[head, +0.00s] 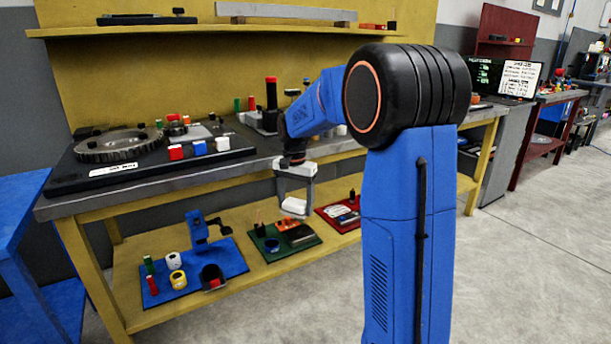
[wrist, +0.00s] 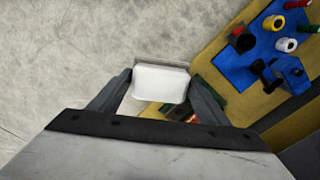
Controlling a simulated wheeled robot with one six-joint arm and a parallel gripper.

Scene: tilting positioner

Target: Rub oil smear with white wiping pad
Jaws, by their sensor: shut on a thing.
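My gripper (head: 296,198) hangs in front of the workbench's front edge, below the height of its top, pointing down. It is shut on the white wiping pad (head: 294,206), which shows as a small white block between the fingers. In the wrist view the white pad (wrist: 161,83) sits between the two dark fingers of my gripper (wrist: 160,86), with concrete floor and the lower shelf beneath it. I cannot make out the oil smear in either view.
The workbench (head: 245,155) carries a black plate with a large gear (head: 118,146) at left. The lower shelf (head: 125,290) holds a blue mat (head: 230,262), a green mat (head: 262,243) and a red mat (head: 330,222) with parts. A blue table stands at far left. The floor (head: 520,270) at right is clear.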

